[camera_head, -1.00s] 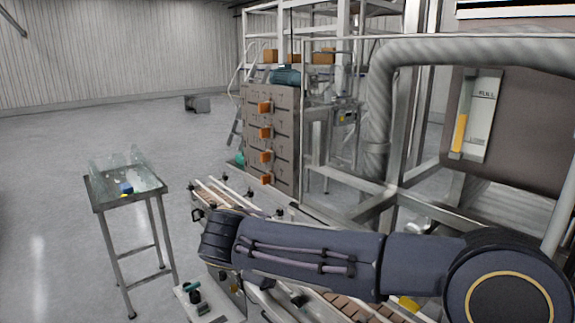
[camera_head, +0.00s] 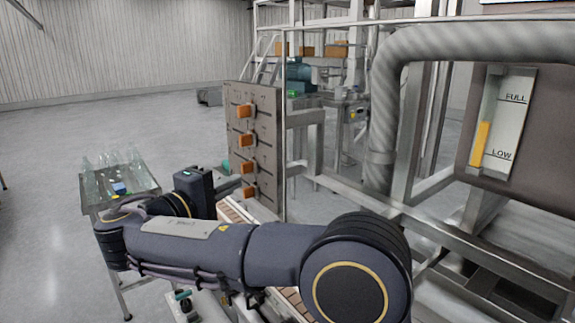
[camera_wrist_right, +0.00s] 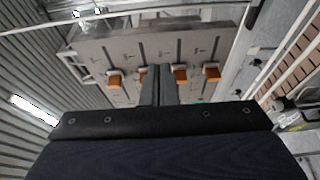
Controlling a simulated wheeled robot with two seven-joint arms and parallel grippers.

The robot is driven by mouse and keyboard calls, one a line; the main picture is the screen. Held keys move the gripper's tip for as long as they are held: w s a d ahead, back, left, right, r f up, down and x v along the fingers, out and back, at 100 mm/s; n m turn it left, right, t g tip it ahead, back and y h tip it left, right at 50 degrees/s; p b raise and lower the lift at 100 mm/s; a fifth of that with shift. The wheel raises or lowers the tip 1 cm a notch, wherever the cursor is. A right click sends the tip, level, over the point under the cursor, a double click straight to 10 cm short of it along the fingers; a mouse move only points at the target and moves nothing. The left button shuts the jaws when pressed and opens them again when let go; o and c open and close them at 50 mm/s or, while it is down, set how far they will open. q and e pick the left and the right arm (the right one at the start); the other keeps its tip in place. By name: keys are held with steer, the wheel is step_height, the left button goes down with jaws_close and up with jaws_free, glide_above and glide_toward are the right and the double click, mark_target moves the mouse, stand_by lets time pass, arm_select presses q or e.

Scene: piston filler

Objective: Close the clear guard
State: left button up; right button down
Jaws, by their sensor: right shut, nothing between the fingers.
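What looks like the clear guard is a see-through pane with a thin pale frame (camera_head: 284,110) in the head view, across the front of the filling machine. Its clear surface is hard to make out, and I cannot tell how far open it stands. My right gripper (camera_head: 234,185) is shut and empty, beside a grey panel (camera_head: 262,120) with several orange handles. In the right wrist view its closed fingers (camera_wrist_right: 156,82) point at that panel (camera_wrist_right: 150,48), between the orange handles. I cannot tell whether they touch it. My left gripper is not in view.
A small metal table (camera_head: 95,203) with clear bottles stands at left. A thick ribbed hose (camera_head: 383,125) and a level gauge (camera_head: 503,120) are at right. A conveyor (camera_head: 232,212) runs below the panel, partly hidden by my arm. Open floor lies at the back left.

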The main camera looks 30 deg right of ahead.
mark_target(275, 161)
steer(key=p+x, duration=0.1)
steer(key=x, duration=0.4)
steer(key=p+x, duration=0.2)
steer(key=x, duration=0.3)
steer(key=shift+d+r, duration=0.1)
steer(key=shift+r, duration=0.1)
steer(key=shift+s+d, duration=0.25)
steer(key=s+p, duration=0.1)
steer(key=s, duration=0.2)
steer(key=shift+s+f, duration=0.15)
steer(key=shift+s, duration=0.05)
